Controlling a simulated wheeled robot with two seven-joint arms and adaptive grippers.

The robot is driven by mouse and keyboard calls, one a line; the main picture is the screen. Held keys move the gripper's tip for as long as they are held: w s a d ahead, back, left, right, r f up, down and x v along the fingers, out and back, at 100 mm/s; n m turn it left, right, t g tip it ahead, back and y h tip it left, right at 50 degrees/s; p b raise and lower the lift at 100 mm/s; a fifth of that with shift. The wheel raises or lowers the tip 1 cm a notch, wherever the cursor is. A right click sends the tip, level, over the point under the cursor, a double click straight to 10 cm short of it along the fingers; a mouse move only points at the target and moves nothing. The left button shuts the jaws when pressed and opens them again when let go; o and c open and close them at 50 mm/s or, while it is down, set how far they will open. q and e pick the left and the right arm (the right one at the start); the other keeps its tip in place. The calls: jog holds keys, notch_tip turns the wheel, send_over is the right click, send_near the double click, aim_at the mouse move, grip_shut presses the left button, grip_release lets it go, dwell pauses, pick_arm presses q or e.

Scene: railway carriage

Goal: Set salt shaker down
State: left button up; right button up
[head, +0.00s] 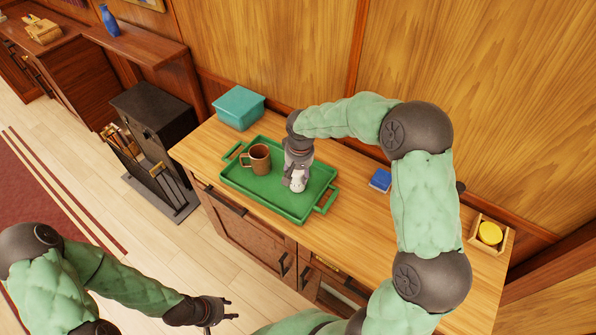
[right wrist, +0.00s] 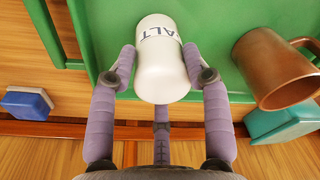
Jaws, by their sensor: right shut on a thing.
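The white salt shaker (right wrist: 160,65), with part of its lettering showing, is between the fingers of my right gripper (right wrist: 160,75) in the right wrist view. In the head view the shaker (head: 297,181) is over the green tray (head: 265,199), mostly upright under my right gripper (head: 297,165). I cannot tell whether its base touches the tray. A brown mug (head: 258,158) stands on the tray to the left of the shaker. My left gripper (head: 222,309) is low at the front, away from the counter, and its fingers look apart and empty.
A dark stove (head: 152,115) stands to the left. The tray's front is clear.

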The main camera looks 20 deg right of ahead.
jog(key=shift+f, duration=0.2)
dwell(0.5)
jog(key=o, duration=1.3)
jog(key=shift+r, duration=0.1)
jog(key=r, duration=0.4)
jog(key=s+r, duration=0.1)
jog(key=r, duration=0.6)
jog(key=shift+s+r, duration=0.15)
jog(key=shift+r, duration=0.2)
grip_shut()
